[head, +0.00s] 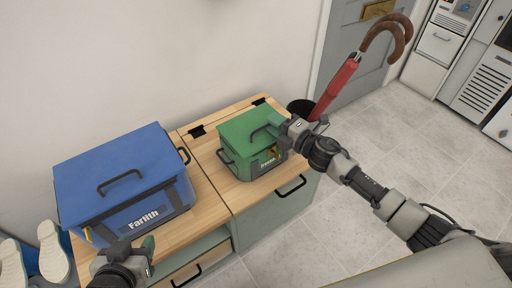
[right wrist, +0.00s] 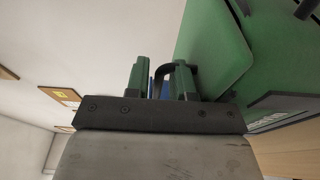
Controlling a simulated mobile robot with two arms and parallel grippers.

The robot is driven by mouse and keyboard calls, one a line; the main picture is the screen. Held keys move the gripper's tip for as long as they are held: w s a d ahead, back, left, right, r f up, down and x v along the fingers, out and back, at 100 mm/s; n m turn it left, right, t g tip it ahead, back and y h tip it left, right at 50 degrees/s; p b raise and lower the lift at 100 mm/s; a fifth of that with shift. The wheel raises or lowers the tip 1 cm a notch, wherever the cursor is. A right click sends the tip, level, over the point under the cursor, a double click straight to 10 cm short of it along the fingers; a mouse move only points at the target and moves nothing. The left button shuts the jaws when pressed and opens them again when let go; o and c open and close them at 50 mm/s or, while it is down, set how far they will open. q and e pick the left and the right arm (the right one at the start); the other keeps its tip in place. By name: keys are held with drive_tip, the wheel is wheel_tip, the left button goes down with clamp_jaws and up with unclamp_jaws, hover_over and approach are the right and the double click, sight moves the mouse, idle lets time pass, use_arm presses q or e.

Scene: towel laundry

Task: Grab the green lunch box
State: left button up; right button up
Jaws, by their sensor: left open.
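The green lunch box (head: 238,133) stands on the right part of the wooden cabinet top, lid closed, with a black handle (head: 257,130) on its lid. In the right wrist view its green lid (right wrist: 222,45) fills the upper right. My right gripper (head: 276,122) is at the lid's right side, close to the handle. In the right wrist view its green fingers (right wrist: 161,82) are apart, and the black handle (right wrist: 164,69) shows at the gap, partly behind one finger. I cannot tell whether they touch. My left gripper (head: 146,248) is open and empty near the cabinet's front edge.
A large blue box (head: 122,172) labelled Farlith stands on the left of the wooden top (head: 207,170). A red umbrella (head: 340,85) with a curved brown handle stands in a dark holder behind the right gripper. White shoes (head: 50,250) are at the left. The tiled floor is clear.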

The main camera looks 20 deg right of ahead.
clamp_jaws()
idle(1.3)
